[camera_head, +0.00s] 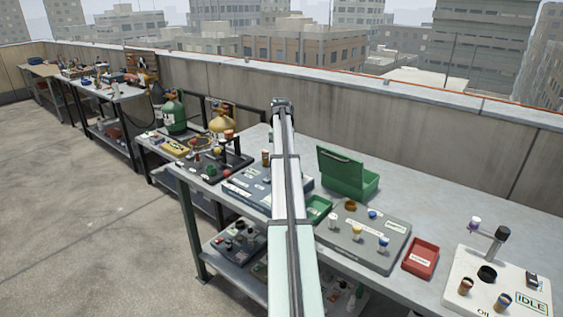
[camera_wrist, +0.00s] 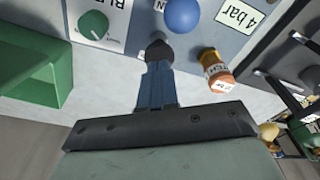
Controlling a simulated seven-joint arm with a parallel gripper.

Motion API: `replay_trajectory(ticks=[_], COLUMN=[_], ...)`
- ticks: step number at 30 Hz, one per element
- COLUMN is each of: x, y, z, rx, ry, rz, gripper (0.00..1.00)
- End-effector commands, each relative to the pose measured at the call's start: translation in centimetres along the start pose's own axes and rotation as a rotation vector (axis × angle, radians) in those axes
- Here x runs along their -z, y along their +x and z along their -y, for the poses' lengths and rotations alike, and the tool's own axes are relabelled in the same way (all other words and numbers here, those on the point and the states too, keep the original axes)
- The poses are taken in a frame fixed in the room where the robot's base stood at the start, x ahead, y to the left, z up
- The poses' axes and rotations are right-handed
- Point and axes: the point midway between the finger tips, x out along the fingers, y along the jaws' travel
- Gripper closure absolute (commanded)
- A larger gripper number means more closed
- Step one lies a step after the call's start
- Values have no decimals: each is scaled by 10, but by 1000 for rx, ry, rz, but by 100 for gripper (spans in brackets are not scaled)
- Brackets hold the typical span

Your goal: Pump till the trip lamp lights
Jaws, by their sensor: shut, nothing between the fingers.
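A grey-blue panel (camera_wrist: 213,22) fills the top of the wrist view, with a blue ball knob (camera_wrist: 183,14), a green dial (camera_wrist: 93,25) by a partly cut-off label and a "4 bar" label (camera_wrist: 237,14). The same panel (camera_head: 243,187) is partly behind my arm in the head view. My gripper (camera_wrist: 158,50) is shut and empty, its tip just below and left of the blue knob in the picture. I cannot tell whether it touches the panel. The gripper is hidden in the head view. I cannot make out a trip lamp.
The bench also holds an open green case (camera_head: 347,175), a grey knobbed panel (camera_head: 362,238), a red tray (camera_head: 421,258) and a white unit reading "IDLE" (camera_head: 498,285).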

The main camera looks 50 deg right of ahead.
Motion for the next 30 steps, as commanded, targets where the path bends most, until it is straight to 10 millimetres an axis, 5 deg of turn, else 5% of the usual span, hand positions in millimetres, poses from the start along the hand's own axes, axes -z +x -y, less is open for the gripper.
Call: replay_trajectory(ticks=[30], x=[-3], y=[25], z=[0], rx=[0], ry=[0], rz=[0], gripper=[100])
